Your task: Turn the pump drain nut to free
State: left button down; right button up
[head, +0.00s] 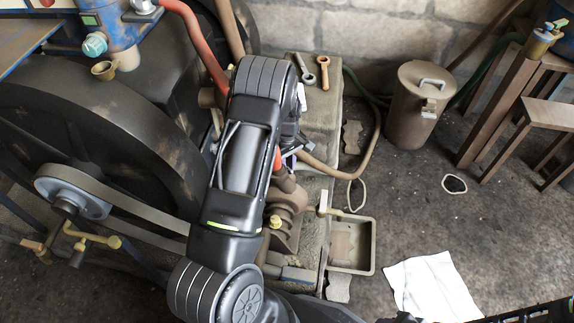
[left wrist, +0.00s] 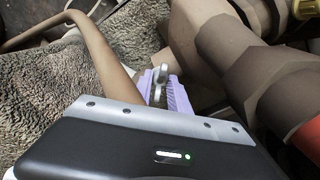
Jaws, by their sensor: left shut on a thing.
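My left arm reaches over the engine in the head view, its gripper (head: 289,157) low beside the pump (head: 287,205). In the left wrist view the lilac fingers (left wrist: 168,92) are shut on a small grey metal piece (left wrist: 161,76) with a rounded end. I cannot tell whether this is the drain nut or a tool. The brown pump pipework (left wrist: 225,55) is just right of the fingers. A brass nut (left wrist: 304,8) shows at the top right, apart from the fingers; it may be the pump's brass fitting (head: 275,221). My right gripper is not in view.
A brown hose (left wrist: 105,55) curves close left of the fingers. A lidded can (head: 408,108) and white cloth (head: 428,287) are on the floor.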

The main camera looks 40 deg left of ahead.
pick_arm(q)
jog(key=c, duration=1.3)
grip_release()
jog(key=shift+o, duration=0.2)
